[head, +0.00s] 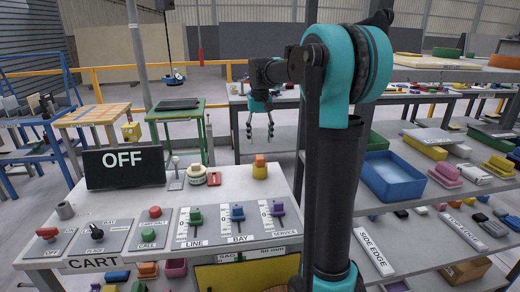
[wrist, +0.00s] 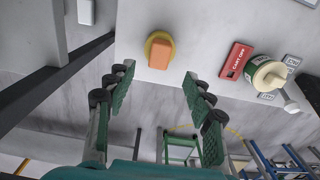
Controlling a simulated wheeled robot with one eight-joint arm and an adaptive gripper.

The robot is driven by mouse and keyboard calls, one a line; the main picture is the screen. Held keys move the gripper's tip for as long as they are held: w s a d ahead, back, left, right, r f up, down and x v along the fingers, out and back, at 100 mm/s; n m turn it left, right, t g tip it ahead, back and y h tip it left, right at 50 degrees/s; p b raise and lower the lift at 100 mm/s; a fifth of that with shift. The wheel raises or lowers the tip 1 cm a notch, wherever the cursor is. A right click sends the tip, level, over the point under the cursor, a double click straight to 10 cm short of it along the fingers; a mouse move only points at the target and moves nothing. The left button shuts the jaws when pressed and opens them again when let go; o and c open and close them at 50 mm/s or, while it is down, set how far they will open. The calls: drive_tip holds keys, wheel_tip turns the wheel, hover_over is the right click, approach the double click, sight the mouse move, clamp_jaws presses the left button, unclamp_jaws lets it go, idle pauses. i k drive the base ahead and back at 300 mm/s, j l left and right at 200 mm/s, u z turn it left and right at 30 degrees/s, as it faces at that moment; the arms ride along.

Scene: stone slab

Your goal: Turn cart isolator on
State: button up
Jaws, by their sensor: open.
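The pale console (head: 110,205) fills the lower left of the head view, with a "CART" label (head: 93,263) on its front edge. A black display (head: 124,167) on it reads OFF. A yellow round base with an orange block handle (head: 260,168) stands at its back right; it also shows in the wrist view (wrist: 160,50). A red "CART OFF" tag (wrist: 235,60) lies near a cream round fitting (wrist: 268,75). Which control is the cart isolator I cannot tell for certain. My gripper (head: 260,133) is open and empty, fingers pointing down, apart from the controls; it also shows in the wrist view (wrist: 157,77).
The console front carries a red handle (head: 47,232), a black knob (head: 96,232), red and green buttons, and green, blue and purple levers (head: 237,213) labelled LINE, BAY and SERVICE. Shelves with a blue bin (head: 393,177) stand right. A green-framed table (head: 177,112) stands behind.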

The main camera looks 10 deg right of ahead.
sight(48, 235)
drive_tip(key=k, duration=1)
